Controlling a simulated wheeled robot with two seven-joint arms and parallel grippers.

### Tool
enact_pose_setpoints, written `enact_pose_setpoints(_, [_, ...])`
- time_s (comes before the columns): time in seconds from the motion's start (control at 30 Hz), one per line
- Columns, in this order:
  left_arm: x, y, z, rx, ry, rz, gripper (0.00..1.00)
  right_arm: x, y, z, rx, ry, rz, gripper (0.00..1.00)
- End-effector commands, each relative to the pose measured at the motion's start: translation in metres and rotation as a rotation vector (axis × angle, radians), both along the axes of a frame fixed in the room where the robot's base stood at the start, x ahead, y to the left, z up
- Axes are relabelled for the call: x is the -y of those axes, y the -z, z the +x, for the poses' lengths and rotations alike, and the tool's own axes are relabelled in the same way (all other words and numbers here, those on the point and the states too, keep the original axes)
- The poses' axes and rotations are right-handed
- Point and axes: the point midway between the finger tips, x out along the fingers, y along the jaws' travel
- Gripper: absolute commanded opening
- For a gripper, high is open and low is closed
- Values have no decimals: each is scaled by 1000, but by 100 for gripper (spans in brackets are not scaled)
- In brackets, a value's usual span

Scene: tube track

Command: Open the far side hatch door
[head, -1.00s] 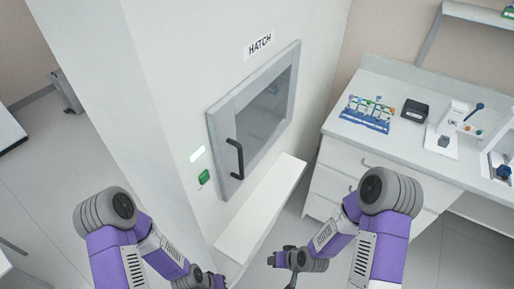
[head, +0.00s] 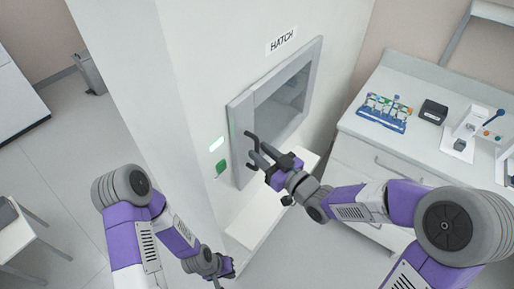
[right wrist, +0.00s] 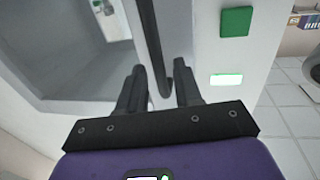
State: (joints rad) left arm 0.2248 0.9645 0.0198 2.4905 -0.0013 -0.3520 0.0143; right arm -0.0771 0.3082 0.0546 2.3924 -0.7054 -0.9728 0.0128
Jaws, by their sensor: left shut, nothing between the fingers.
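The hatch door (head: 245,118) is a grey frame with a dark glass pane, set in the white wall under a HATCH sign; it looks closed. Its dark vertical bar handle (head: 251,147) is on the door's left side. My right gripper (head: 257,152) is at the handle. In the right wrist view, the handle (right wrist: 153,55) runs between the two fingers of the right gripper (right wrist: 160,80), which stand apart with a gap beside the bar. My left gripper (head: 224,270) is shut and empty, low in front of the wall, away from the door.
A green button (head: 221,167) and a lit green-white indicator (head: 217,143) are on the wall left of the door. A white ledge (head: 262,215) juts out below the hatch. A counter (head: 385,140) with a tube rack (head: 383,113) stands to the right.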

Motion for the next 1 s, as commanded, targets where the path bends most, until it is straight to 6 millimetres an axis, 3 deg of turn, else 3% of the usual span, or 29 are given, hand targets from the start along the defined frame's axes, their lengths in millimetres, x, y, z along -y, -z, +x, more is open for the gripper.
enact_pose_setpoints(0.2, [0, -1, 0, 0, 0, 0, 0, -15, 0, 16, -1, 0, -1, 34])
enact_pose_setpoints(0.5, [0, -1, 0, 0, 0, 0, 0, -16, 0, 18, -1, 1, -1, 34])
enact_pose_setpoints(0.73, [0, -1, 0, 0, 0, 0, 0, -16, 0, 18, -2, 1, -1, 0])
enact_pose_setpoints(1.0, [0, -1, 0, 0, 0, 0, 0, -16, 1, 18, -2, 1, -1, 0])
